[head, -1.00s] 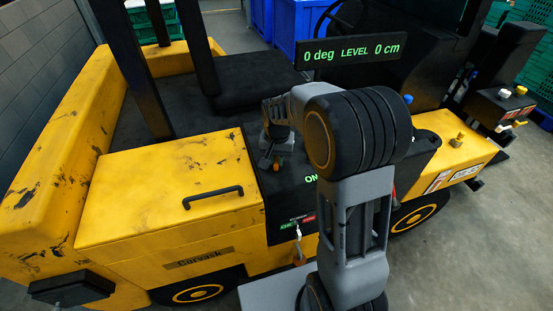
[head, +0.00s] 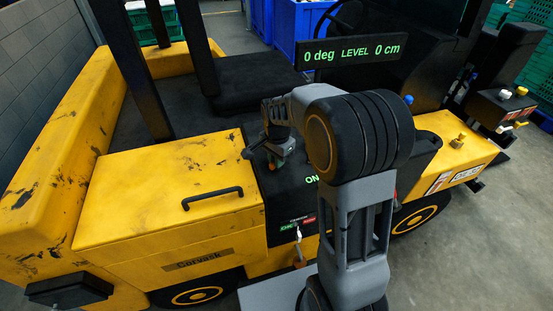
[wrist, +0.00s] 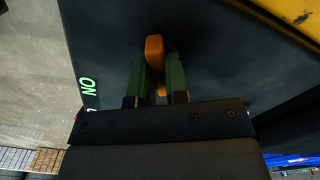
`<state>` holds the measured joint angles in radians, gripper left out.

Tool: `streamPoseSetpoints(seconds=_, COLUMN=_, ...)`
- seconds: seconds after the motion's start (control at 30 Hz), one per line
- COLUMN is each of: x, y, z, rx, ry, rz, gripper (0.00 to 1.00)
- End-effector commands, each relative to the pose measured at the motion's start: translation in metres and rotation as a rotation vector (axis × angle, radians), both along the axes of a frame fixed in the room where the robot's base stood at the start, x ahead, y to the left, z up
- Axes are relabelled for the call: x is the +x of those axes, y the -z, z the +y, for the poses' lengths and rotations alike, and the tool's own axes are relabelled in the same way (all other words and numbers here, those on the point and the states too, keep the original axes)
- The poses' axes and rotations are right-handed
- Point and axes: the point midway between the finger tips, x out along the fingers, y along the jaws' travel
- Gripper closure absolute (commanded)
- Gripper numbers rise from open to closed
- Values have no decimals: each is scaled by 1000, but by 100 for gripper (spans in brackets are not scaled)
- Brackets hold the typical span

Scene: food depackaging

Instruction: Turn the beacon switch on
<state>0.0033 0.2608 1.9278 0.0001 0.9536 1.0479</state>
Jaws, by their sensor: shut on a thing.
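My gripper (head: 275,160) is at the black side panel (head: 282,198) of the yellow forklift-like vehicle. In the wrist view, the green fingers of my gripper (wrist: 156,66) are closed around an orange lever (wrist: 154,47), which looks like the beacon switch. Its tip sticks out beyond the fingers, and its base is hidden. A green ON label (wrist: 88,87) shows on the panel to the left, and it also shows in the head view (head: 312,180). In the head view my arm covers part of the panel.
A display (head: 351,52) reads 0 deg LEVEL 0 cm above the panel. A yellow cover (head: 150,185) with a black handle (head: 212,197) lies to the left. A key-like part (head: 298,233) hangs below a green and red label. Open floor lies at the right.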

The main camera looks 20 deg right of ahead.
Motion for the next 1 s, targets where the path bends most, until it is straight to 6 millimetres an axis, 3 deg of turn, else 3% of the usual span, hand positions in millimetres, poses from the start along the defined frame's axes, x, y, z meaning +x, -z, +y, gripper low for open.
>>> streamPoseSetpoints(seconds=0.47, x=1, y=-1, z=0, rx=0, ry=14, rz=-4, gripper=100)
streamPoseSetpoints(seconds=0.5, x=1, y=-1, z=0, rx=0, ry=14, rz=-4, gripper=82)
streamPoseSetpoints(seconds=0.73, x=0, y=-1, z=0, rx=0, ry=12, rz=-2, gripper=60)
streamPoseSetpoints(seconds=1.0, x=0, y=-1, z=0, rx=0, ry=11, rz=-1, gripper=60)
